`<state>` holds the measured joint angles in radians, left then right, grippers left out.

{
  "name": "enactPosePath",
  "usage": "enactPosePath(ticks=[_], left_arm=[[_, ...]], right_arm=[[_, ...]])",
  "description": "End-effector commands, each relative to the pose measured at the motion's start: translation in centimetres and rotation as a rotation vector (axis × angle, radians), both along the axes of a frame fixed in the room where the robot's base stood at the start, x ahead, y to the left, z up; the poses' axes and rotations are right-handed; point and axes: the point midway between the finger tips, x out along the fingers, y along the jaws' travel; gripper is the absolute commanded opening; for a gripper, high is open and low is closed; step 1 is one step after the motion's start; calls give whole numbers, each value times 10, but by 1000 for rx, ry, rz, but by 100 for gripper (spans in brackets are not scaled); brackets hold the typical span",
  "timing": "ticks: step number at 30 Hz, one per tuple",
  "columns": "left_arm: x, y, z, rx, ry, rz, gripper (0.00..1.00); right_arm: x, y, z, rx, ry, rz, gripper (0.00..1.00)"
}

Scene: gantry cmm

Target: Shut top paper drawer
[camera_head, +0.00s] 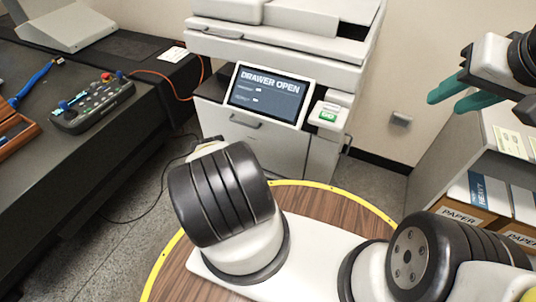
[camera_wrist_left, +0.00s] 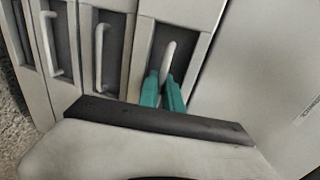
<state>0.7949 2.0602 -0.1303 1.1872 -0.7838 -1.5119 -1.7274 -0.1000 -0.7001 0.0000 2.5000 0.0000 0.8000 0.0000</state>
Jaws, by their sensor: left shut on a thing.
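The copier (camera_head: 275,75) stands at the back centre, and its screen (camera_head: 266,93) reads "DRAWER OPEN". In the left wrist view, several drawer fronts with pale bar handles stand side by side. The drawer front furthest right (camera_wrist_left: 141,66) has its handle (camera_wrist_left: 169,55) between the teal fingers of my left gripper (camera_wrist_left: 163,84), which is shut on it. I cannot tell how far this drawer is out. In the head view my left arm hides that gripper and most of the drawers. My right gripper (camera_head: 446,104) is empty in mid-air at the right, its fingers apart.
A dark bench (camera_head: 60,150) with a control box (camera_head: 92,101) runs along the left. A grey shelf unit (camera_head: 455,150) with paper boxes (camera_head: 462,213) stands at the right. A round wooden surface with a yellow rim (camera_head: 330,190) lies in front. Speckled floor shows between.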

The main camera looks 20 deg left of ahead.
Motion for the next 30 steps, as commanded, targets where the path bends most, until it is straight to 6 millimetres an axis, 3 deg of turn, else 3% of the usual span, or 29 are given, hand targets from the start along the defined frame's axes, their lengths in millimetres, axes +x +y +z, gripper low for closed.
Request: enactPosePath(ticks=[4, 11, 13, 21, 26, 30], left_arm=[[21, -2, 0, 1, 0, -1, 0], [23, -2, 0, 0, 0, 0, 0], [24, -2, 0, 0, 0, 0, 17], [23, -2, 0, 0, 0, 0, 17], [12, -1, 2, -1, 2, 0, 17], [-11, 0, 6, -2, 3, 0, 17]], right_arm=[[0, 0, 0, 0, 0, 0, 36], [0, 0, 0, 0, 0, 0, 36], [0, 0, 0, 0, 0, 0, 36], [0, 0, 0, 0, 0, 0, 36], [0, 0, 0, 0, 0, 0, 36], [0, 0, 0, 0, 0, 0, 36]])
